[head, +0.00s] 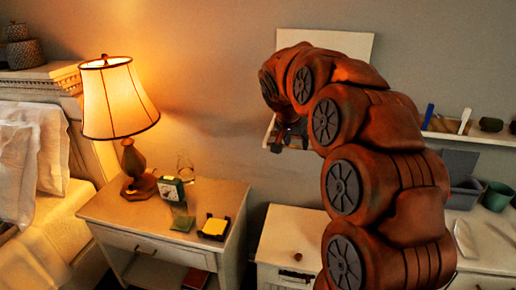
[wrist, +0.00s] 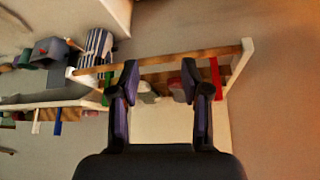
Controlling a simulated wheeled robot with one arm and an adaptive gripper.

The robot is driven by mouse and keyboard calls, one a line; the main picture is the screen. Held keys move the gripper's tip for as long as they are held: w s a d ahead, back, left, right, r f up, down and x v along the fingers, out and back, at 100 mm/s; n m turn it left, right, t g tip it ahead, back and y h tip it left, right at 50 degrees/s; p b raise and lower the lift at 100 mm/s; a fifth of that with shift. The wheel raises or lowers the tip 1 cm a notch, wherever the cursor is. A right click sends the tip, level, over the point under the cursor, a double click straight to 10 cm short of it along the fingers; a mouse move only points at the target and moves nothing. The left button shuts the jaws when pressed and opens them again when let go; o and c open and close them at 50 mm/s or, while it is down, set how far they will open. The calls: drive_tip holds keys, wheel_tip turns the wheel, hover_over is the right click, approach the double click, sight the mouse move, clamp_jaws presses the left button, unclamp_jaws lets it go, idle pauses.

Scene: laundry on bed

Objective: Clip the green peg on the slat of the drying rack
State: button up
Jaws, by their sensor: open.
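In the wrist view, the drying rack has a wooden slat (wrist: 165,60) running across the upper middle between white end pieces. A narrow green strip (wrist: 107,90), which looks like the green peg, is at the slat's left part, just left of my gripper's left finger. I cannot tell whether it is clipped on. My gripper (wrist: 159,78) is open, its fingers apart in front of the slat, with no green peg between them. In the head view my gripper (head: 290,135) is small and dark at the rack's left end, and my arm hides most of the rack.
A red strip (wrist: 214,75) hangs at the slat's right end. A blue peg-like piece (head: 429,115) and a white one (head: 464,120) stand on the shelf at right, near a green cup (head: 497,196). A lit lamp (head: 118,98) stands on the nightstand (head: 150,225) at left.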

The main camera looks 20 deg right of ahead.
drive_tip(key=w+a+f+n+t+y, duration=0.1)
drive_tip(key=w+a+f+n, duration=0.1)
drive_tip(key=a, duration=0.8)
drive_tip(key=shift+w+a+f+n+y, duration=0.2)
drive_tip(key=shift+w+a+n+y, duration=0.1)
drive_tip(key=shift+w+n, duration=0.45)
drive_tip(key=shift+s, duration=0.15)
drive_tip(key=s+a+f+n+g+y, duration=0.1)
drive_tip(key=s+a+f+n+g, duration=0.1)
drive_tip(key=s, duration=1.2)
drive_tip(key=s+a+f+n+g+y, duration=0.1)
drive_tip(key=s+a+f+n+g, duration=0.1)
drive_tip(key=s, duration=1.3)
drive_tip(key=s+a+f+n+g+y, duration=0.1)
drive_tip(key=s+a+f, duration=0.3)
drive_tip(key=s, duration=1.1)
drive_tip(key=shift+s+f+n+g, duration=0.25)
drive_tip(key=shift+n+g, duration=0.3)
drive_tip(key=shift+g, duration=0.35)
